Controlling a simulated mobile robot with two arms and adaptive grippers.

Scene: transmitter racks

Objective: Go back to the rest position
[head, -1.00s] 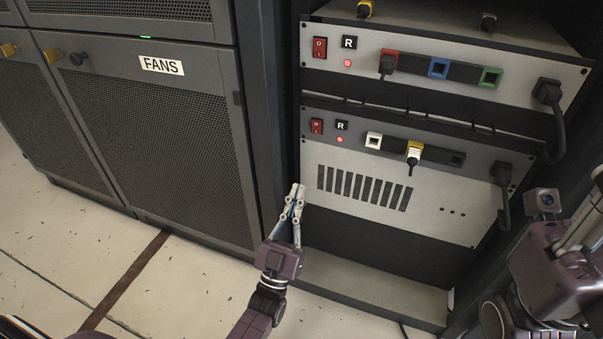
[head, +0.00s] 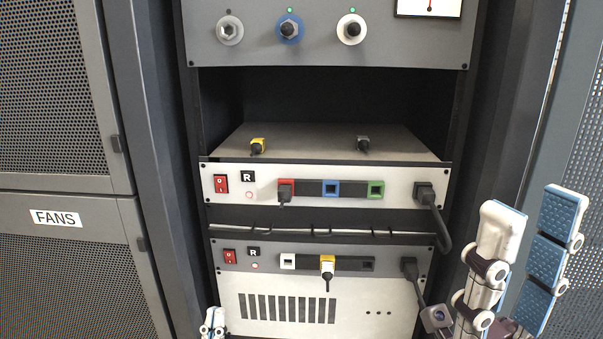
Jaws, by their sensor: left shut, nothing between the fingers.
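My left gripper (head: 214,320) shows only its fingertips at the bottom edge of the head view, in front of the lower left corner of the rack. It is shut and empty; the rest of that arm is out of view. My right gripper (head: 530,232) stands large and close at the lower right, fingers pointing up. Its two blue-padded fingers are spread apart with nothing between them. It is in front of the rack's right side post and apart from the units.
The upper unit (head: 225,172) has red, blue and green ports and a black cable. The lower unit (head: 245,290) has a yellow plug and vents. A top panel (head: 320,50) carries three round connectors. The FANS cabinet (head: 60,250) stands at left.

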